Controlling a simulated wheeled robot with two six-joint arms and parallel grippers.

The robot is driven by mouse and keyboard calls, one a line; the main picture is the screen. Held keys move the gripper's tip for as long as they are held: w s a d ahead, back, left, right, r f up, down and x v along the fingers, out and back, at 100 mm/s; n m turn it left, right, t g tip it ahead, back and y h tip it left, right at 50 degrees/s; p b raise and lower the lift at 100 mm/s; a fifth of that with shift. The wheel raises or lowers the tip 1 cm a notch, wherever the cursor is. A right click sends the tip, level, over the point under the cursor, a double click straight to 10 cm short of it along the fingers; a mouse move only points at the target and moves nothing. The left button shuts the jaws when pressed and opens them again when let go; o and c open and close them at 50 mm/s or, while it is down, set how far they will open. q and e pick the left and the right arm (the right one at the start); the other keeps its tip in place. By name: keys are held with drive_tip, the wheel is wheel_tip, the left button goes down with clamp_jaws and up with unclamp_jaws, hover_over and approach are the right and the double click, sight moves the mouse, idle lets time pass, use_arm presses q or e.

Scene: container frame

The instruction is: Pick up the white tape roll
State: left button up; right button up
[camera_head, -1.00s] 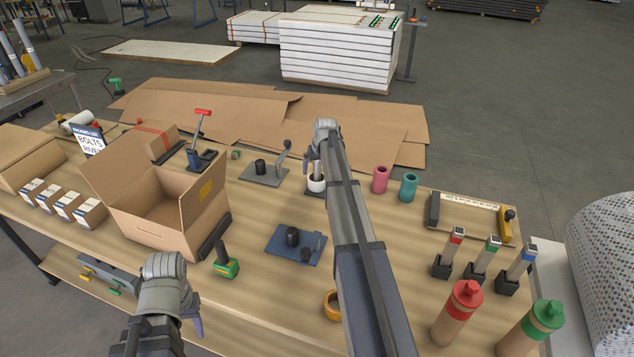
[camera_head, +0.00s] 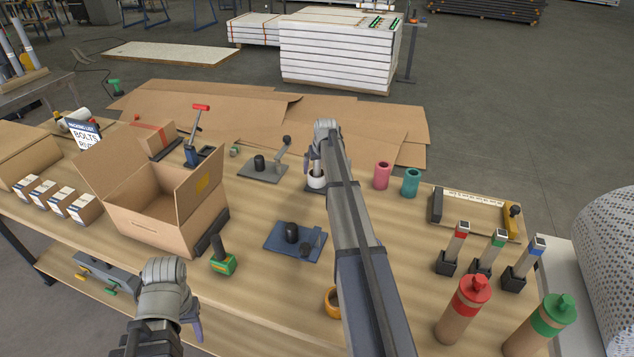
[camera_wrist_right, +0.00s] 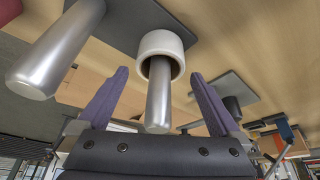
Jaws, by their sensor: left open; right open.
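The white tape roll (camera_head: 316,182) sits around an upright silver post, low on it near a dark plate; the right wrist view shows the roll (camera_wrist_right: 161,44) and the post (camera_wrist_right: 159,100) running through it. My right gripper (camera_wrist_right: 158,76) is open, with one purple finger on each side of the post. Its fingertips are just short of the roll and do not grip it. In the head view my right gripper (camera_head: 317,160) is above the roll, and my arm hides part of the post. My left gripper (camera_head: 192,318) is at the table's front edge, open and away from the roll.
A second silver cylinder (camera_wrist_right: 50,55) stands beside the post. Nearby are a grey plate with a black knob (camera_head: 262,169), a pink cup (camera_head: 381,176) and a teal cup (camera_head: 410,183). An open cardboard box (camera_head: 130,221) stands left. A yellow ring (camera_head: 332,300) lies beside my right arm.

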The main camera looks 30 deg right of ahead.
drive_tip(key=b+x, duration=0.2)
drive_tip(key=x, duration=0.1)
drive_tip(key=shift+w+f, duration=0.1)
drive_tip(key=shift+f, duration=0.15)
drive_tip(key=shift+r, duration=0.1)
drive_tip(key=c, duration=1.1)
drive_tip(key=shift+r, duration=0.2)
wheel_tip(320, 180, up, 18)
drive_tip(key=p, duration=1.8)
drive_tip(key=shift+f, duration=0.2)
drive_tip(key=shift+f, duration=0.1)
